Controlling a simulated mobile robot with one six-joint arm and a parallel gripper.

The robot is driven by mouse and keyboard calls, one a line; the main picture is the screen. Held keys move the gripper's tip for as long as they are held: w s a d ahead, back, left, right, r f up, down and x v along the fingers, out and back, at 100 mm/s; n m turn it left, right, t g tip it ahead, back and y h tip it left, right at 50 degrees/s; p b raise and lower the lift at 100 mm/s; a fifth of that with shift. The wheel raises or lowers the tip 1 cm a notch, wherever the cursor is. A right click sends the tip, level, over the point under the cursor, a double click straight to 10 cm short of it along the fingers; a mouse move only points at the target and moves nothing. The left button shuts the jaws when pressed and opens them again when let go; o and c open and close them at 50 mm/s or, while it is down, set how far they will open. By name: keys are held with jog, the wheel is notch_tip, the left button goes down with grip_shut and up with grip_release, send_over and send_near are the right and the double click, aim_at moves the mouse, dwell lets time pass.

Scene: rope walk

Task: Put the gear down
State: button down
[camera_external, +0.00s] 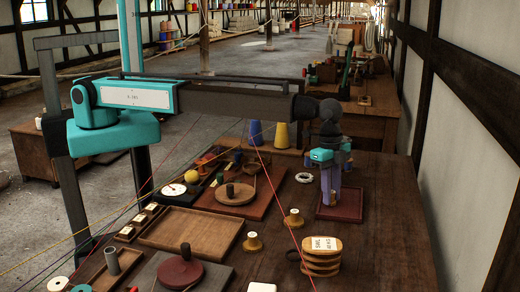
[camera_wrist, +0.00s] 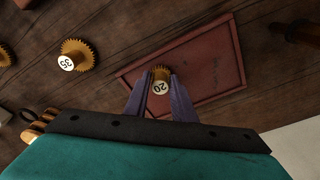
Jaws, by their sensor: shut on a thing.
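The gear is a small brass one with a white cap marked 20 (camera_wrist: 160,80), seen between the purple fingertips of my gripper (camera_wrist: 160,84) in the wrist view. My gripper is shut on it. Below is a flat reddish-brown tray with a thin rim (camera_wrist: 222,62); the gear is over its left part in the wrist view. In the external view my gripper (camera_external: 329,201) points down over the same tray (camera_external: 352,206), and the fingers hide the gear. I cannot tell whether the gear touches the tray.
A brass gear marked 35 (camera_wrist: 74,56) lies on the wooden table to the left in the wrist view. Table to the right is clear.

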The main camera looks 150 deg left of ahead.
jog(key=shift+f, duration=0.2)
jog(key=c, duration=1.5)
grip_release()
jog(key=shift+s+d+r+b, duration=0.1)
jog(key=shift+s+r+b, duration=0.25)
jog(key=shift+r, duration=1.7)
jog(key=shift+s+a+r+b, duration=0.15)
jog(key=shift+r+b, duration=0.35)
jog(key=shift+r, duration=1.5)
jog(key=shift+s+d+r+b, duration=0.2)
jog(key=shift+r+b, duration=0.25)
jog(key=shift+r, duration=1.6)
